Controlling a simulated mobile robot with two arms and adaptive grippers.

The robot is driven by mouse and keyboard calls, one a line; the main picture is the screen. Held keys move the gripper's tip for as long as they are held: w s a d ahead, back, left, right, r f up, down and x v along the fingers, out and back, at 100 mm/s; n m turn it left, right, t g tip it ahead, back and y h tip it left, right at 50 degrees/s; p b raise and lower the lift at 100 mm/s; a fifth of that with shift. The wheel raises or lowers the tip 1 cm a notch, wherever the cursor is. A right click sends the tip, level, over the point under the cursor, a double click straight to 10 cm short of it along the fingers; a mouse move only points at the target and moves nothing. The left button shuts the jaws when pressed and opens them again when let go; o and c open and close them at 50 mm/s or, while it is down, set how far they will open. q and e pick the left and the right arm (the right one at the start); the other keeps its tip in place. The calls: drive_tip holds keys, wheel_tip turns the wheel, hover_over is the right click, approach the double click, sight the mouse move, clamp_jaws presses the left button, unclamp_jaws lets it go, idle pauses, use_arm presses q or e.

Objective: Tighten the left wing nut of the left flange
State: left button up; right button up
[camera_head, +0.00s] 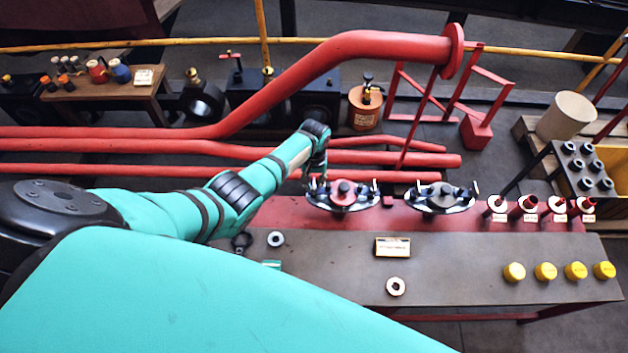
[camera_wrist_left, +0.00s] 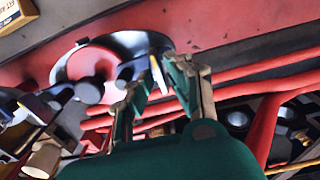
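The left flange (camera_head: 342,203) is a polished disc with a red centre on the red rear strip of the bench. Small upright wing nuts stand at its two sides. My left gripper (camera_head: 316,172) comes down over the flange's left side, at the left wing nut. In the left wrist view the flange (camera_wrist_left: 124,44) lies just past my open fingers (camera_wrist_left: 158,76). A small upright piece, apparently the wing nut (camera_wrist_left: 154,70), stands between the fingertips. Whether either finger touches it is unclear. My right gripper is in neither view.
A second flange (camera_head: 440,206) sits to the right, with several red-and-white fittings (camera_head: 528,204) beyond. Yellow caps (camera_head: 545,271), a small sign (camera_head: 392,247) and a ring (camera_head: 396,286) lie on the bench top (camera_head: 460,260). Red pipes (camera_head: 390,158) run close behind the gripper.

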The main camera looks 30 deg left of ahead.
sight(314, 183)
use_arm(q)
drive_tip(key=shift+o, duration=1)
wheel_tip(314, 183, up, 12)
idle(0.3)
